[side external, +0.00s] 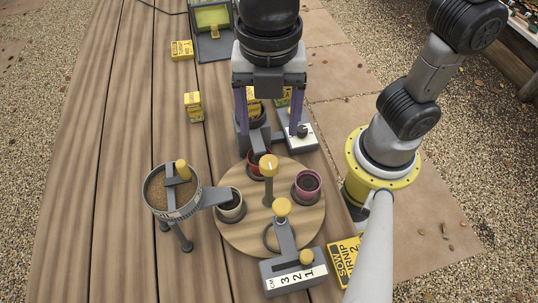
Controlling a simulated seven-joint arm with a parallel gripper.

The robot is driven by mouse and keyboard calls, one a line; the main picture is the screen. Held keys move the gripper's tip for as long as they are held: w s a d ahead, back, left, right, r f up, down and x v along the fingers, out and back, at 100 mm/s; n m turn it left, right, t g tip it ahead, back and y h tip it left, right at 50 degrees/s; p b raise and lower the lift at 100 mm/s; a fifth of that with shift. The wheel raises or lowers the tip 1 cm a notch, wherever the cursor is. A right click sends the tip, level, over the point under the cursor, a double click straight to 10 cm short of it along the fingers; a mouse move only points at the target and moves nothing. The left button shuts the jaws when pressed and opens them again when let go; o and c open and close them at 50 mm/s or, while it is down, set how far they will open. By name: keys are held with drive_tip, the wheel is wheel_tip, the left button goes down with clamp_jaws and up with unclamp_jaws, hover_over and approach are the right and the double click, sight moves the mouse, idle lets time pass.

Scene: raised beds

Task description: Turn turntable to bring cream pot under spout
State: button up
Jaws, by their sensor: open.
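The round wooden turntable (268,225) lies on the planks, with a yellow-topped post (269,165) rising near its middle. The cream pot (231,212), with dark contents, sits near its left edge. The grey hopper's spout (215,196) reaches right to the cream pot and overlaps its rim in the picture; exact alignment is unclear. A magenta pot (307,185) sits at the turntable's right, and a red pot (256,161) at its back, partly hidden by the post and a grey part. My gripper (269,130) is open, purple fingers spread, behind the turntable in the picture.
The hopper (172,190) stands on legs at left. A grey device (300,132) is by my right finger. Small yellow boxes (193,107) stand behind. Left planks are clear.

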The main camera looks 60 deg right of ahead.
sight(269, 162)
wheel_tip(269, 162, down, 10)
drive_tip(key=shift+f, duration=0.2)
clamp_jaws()
idle(0.5)
